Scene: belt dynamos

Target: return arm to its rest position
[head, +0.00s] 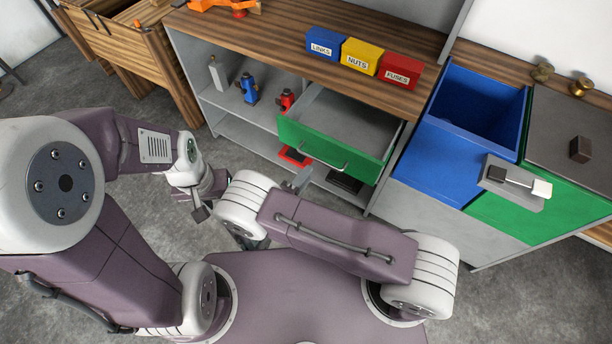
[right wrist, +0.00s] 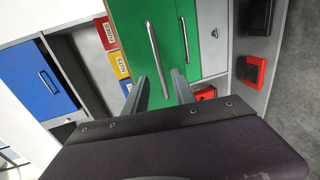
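My right arm reaches across the front of the head view, folded toward the left. Its gripper (head: 298,181) is partly hidden behind its own wrist. In the right wrist view the two grey fingers (right wrist: 160,92) stand apart with nothing between them, so it is open. They point at the green drawer (right wrist: 124,30), apart from its handle as far as I can tell. In the head view the green drawer (head: 320,147) is pulled out and looks empty. My left gripper (head: 200,208) shows small and dark at the end of the left arm; its fingers are unclear.
Blue, yellow and red bins (head: 362,57) stand on the wooden worktop. Blue (head: 249,88) and red (head: 287,101) devices are on the shelf. A red box (head: 294,156) and a black box (head: 344,181) lie low below the drawer. An open blue bin compartment (head: 478,98) is at right.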

